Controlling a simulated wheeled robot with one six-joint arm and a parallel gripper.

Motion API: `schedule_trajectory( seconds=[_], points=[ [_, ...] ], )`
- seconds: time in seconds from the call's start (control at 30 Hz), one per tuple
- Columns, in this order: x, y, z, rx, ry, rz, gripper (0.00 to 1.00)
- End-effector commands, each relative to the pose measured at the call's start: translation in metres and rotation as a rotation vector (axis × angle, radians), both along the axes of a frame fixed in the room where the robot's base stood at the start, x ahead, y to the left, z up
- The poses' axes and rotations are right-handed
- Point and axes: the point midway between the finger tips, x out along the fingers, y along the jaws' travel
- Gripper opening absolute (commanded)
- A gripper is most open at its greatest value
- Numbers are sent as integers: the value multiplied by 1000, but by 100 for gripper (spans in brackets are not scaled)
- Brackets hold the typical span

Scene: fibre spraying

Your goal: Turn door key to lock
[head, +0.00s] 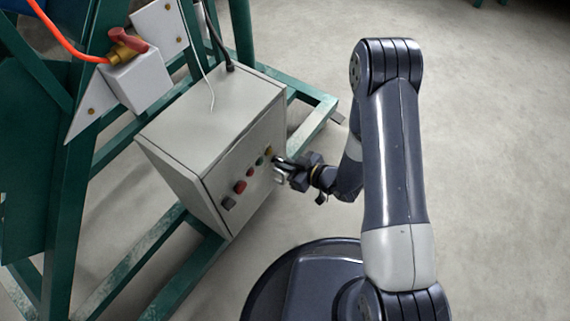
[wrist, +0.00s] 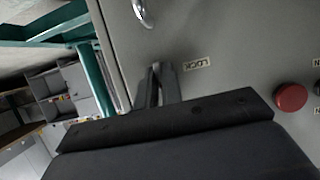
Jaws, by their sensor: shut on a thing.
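The grey control box (head: 215,115) stands on a green frame, with its door facing my arm. My gripper (head: 279,163) is at the door, at the far end of the row of buttons. In the wrist view my gripper (wrist: 157,82) has its two dark fingers close together against the door panel (wrist: 225,35), just left of a small label reading LOCK (wrist: 197,63). The fingers are shut on the door key, which they mostly hide. I cannot tell the key's angle. A metal door handle (wrist: 144,12) shows above the fingers.
A red button (wrist: 291,97) is right of the fingers, and several buttons line the door (head: 240,187). Green frame bars (head: 150,262) run under and around the box. A red-handled valve (head: 128,42) with an orange hose is at upper left. Floor at right is clear.

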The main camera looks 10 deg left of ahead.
Motion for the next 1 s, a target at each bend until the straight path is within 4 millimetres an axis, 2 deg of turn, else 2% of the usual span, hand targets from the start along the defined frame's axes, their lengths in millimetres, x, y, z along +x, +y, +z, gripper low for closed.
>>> schedule_trajectory(
  seconds=[0.4, 0.43, 0.67, 1.0],
  points=[
    [0, 0, 0, -3, -7, 1, 0],
    [0, 0, 0, -3, -7, 1, 10],
    [0, 0, 0, -2, -6, 0, 28],
    [-1, -5, 3, -3, -4, -1, 29]
  ],
)
